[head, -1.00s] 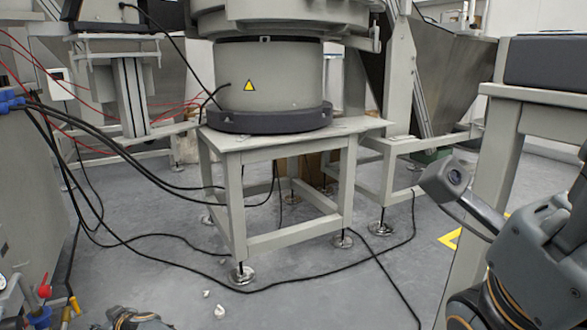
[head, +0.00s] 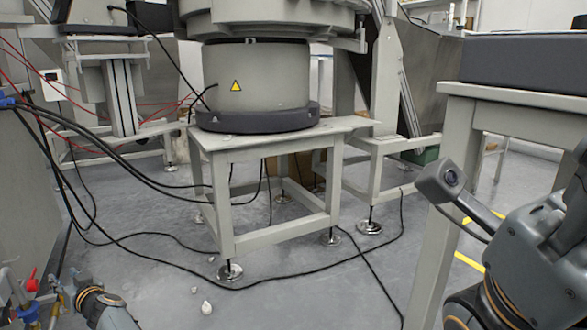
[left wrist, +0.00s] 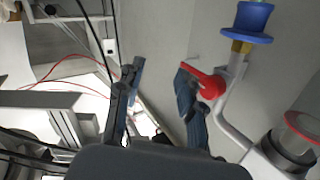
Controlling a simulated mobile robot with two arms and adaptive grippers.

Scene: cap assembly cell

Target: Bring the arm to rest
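My left gripper (head: 66,283) is at the lower left of the head view, close to the pipes and valves there. In the left wrist view my left gripper (left wrist: 161,76) has its two dark fingers apart with nothing held between them. A red valve handle (left wrist: 207,83) shows right by the right finger; I cannot tell if they touch. The handle also shows in the head view (head: 32,280). My right arm is folded at the right edge of the head view; its gripper is out of view.
A round feeder (head: 258,80) stands on a grey stand (head: 228,205) in the middle. Black cables (head: 290,278) cross the floor, with small white pieces (head: 206,307) nearby. A grey table (head: 535,105) is on the right. A blue fitting (left wrist: 252,20) sits on the pipe.

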